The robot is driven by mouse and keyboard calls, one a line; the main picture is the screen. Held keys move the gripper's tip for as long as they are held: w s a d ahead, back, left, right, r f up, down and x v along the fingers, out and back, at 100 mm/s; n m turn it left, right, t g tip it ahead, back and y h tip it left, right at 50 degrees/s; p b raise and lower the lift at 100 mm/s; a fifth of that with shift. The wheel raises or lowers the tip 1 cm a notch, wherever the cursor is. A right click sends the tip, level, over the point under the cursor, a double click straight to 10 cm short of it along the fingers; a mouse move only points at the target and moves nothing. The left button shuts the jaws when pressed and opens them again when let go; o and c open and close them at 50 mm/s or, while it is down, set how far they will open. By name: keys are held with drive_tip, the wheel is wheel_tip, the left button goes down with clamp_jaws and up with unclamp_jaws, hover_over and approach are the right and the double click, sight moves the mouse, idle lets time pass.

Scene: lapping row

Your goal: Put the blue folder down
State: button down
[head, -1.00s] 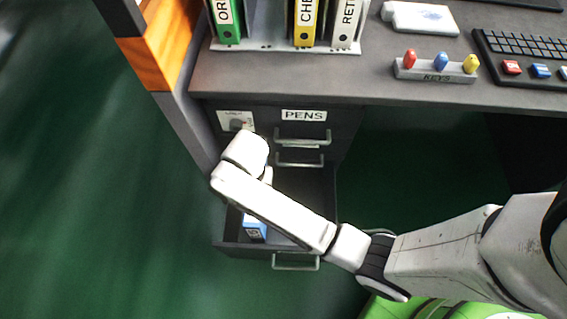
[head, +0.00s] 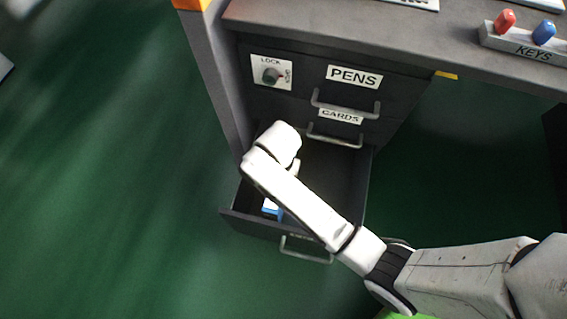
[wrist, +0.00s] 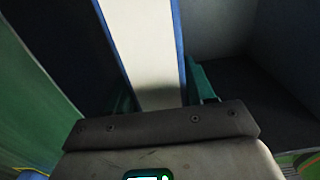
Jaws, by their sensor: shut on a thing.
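The blue folder (wrist: 150,50) fills the middle of the wrist view, its pale face or spine bordered by blue edges. My gripper (wrist: 163,92) is shut on it, with a teal finger on each side. In the head view a small blue and white part of the folder (head: 271,208) shows just inside the front of the open bottom drawer (head: 335,185). My forearm hides the rest of it and my gripper there. I cannot tell whether the folder touches the drawer floor.
Two shut drawers, labelled PENS (head: 354,77) and CARDS (head: 340,116), sit above the open one. A lock panel (head: 271,73) is at their left. The desk top (head: 400,45) overhangs, with a key rack (head: 530,48) on it. Green floor is clear at left.

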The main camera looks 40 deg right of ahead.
wheel_tip(320, 180, down, 5)
drive_tip(key=shift+f+b, duration=0.1)
drive_tip(key=shift+b, duration=1.15)
drive_tip(key=shift+c, duration=2)
unclamp_jaws()
drive_tip(key=shift+f, duration=0.15)
wheel_tip(320, 180, up, 12)
drive_tip(key=p, duration=0.5)
drive_tip(key=shift+p, duration=0.4)
drive_tip(key=s+d+r+m, duration=0.3)
drive_tip(key=s+m, duration=0.5)
drive_tip(key=m, duration=0.4)
drive_tip(key=s+d+r+m+t, duration=0.1)
drive_tip(key=s+d+r+m, duration=0.2)
drive_tip(key=m, duration=1)
drive_tip(key=s+d, duration=0.2)
drive_tip(key=s, duration=0.3)
drive_tip(key=shift+s+r+m, duration=0.15)
drive_tip(key=shift+s+m, duration=0.1)
drive_tip(key=shift+m, duration=0.05)
